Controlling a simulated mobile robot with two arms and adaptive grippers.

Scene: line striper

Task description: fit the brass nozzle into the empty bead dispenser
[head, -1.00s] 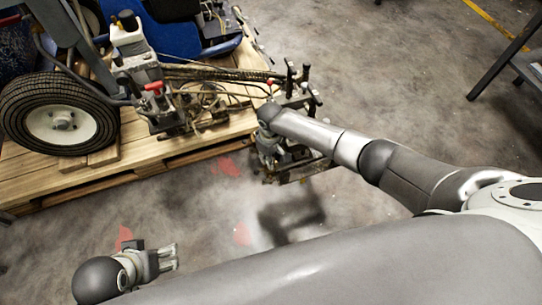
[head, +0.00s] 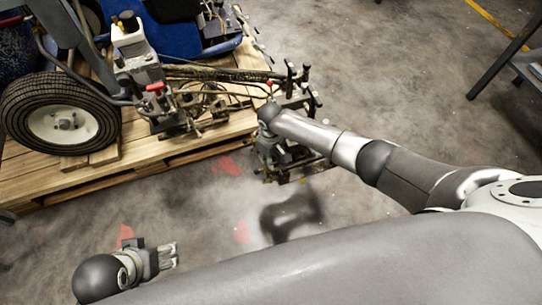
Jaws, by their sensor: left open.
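My left gripper (head: 172,256) is open at the lower left, low over the bare floor, with nothing seen between its fingers. It is well apart from the line striper's dispenser assemblies. One assembly (head: 172,122) stands over the pallet, with a red-topped part. Another assembly (head: 300,100) sticks out past the pallet's right edge. My right arm reaches to this outer assembly; its wrist (head: 272,150) overlaps it, and its fingers cannot be told apart from the dark parts there. I cannot make out the brass nozzle or which dispenser is empty.
The striper's wheel (head: 60,116) rests on a wooden pallet (head: 75,178). A hose-lined bar (head: 215,72) runs to the outer assembly. Red marks (head: 229,166) lie on the concrete floor. A dark metal stand (head: 505,55) is at the upper right. The floor between is clear.

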